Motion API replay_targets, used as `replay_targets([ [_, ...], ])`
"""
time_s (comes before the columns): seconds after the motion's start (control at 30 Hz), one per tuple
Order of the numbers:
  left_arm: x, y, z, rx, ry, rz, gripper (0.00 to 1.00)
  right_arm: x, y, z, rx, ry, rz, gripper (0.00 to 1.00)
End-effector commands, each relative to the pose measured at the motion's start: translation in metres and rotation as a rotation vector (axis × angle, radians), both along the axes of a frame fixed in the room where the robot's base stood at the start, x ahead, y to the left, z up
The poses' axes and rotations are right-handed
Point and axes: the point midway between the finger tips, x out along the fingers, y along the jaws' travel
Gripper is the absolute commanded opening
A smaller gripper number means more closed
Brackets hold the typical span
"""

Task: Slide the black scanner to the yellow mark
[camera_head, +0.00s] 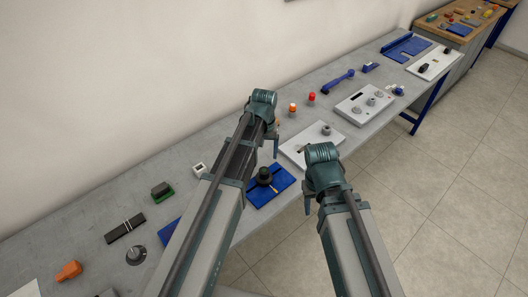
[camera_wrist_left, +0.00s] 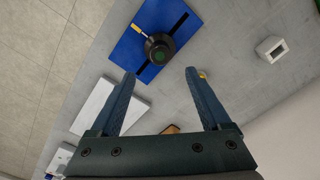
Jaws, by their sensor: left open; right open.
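The black scanner (camera_head: 264,175), a round dark knob, sits on a blue plate (camera_head: 284,184) on the table. In the left wrist view the scanner (camera_wrist_left: 160,50) lies over a dark slot across the blue plate (camera_wrist_left: 180,18). The yellow mark (camera_head: 274,188) is a short strip beside the slot, apart from the scanner's middle; it also shows in the left wrist view (camera_wrist_left: 137,29). My left gripper (camera_head: 275,148) is open and empty; in its wrist view the fingertips (camera_wrist_left: 160,74) point toward the scanner, apart from it. My right gripper (camera_head: 307,204) is open, to the right of the plate.
A white panel (camera_head: 297,155) lies just beyond the blue plate. A small white box (camera_head: 199,169) stands to the left. Orange and red knobs (camera_head: 311,98) stand farther back. A black bar (camera_head: 125,229) and a round dial (camera_head: 136,255) lie at near left.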

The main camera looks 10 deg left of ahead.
Motion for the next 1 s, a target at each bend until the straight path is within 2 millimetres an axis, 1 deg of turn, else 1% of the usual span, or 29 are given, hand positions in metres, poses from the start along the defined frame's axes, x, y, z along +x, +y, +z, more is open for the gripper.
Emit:
replay_targets([
  [0.03,0.000,0.000,0.015,0.000,0.000,0.000,0.81,0.000,0.000,0.015,0.000,0.000,-0.001,0.50],
  [0.1,0.000,0.000,0.022,0.000,0.000,0.000,0.81,0.000,0.000,0.022,0.000,0.000,-0.002,0.50],
  [0.2,0.000,0.000,0.028,0.000,0.000,0.000,0.81,0.000,0.000,0.028,0.001,0.000,-0.004,0.50],
  [0.57,0.000,0.000,0.027,0.000,0.000,-0.001,0.81,0.000,0.000,0.027,0.001,0.000,-0.005,0.50],
  [0.63,-0.008,-0.004,0.024,0.003,0.001,-0.016,0.81,0.000,0.000,0.024,0.001,0.000,-0.005,0.50],
  [0.67,-0.015,-0.008,0.020,0.006,0.004,-0.031,0.81,0.000,0.000,0.020,0.001,0.000,-0.005,0.50],
  [0.73,-0.042,-0.022,0.009,0.017,0.009,-0.089,0.81,0.000,0.000,0.009,0.001,0.000,-0.004,0.50],
  [0.83,-0.090,-0.043,-0.008,0.043,0.021,-0.204,0.81,0.000,0.000,-0.008,0.000,0.000,-0.003,0.50],
  [0.9,-0.121,-0.054,-0.018,0.061,0.030,-0.280,0.81,0.000,0.000,-0.018,0.000,0.000,-0.003,0.50],
  [1.0,-0.155,-0.064,-0.028,0.081,0.039,-0.371,0.81,0.000,0.000,-0.029,0.000,0.000,-0.002,0.50],
])
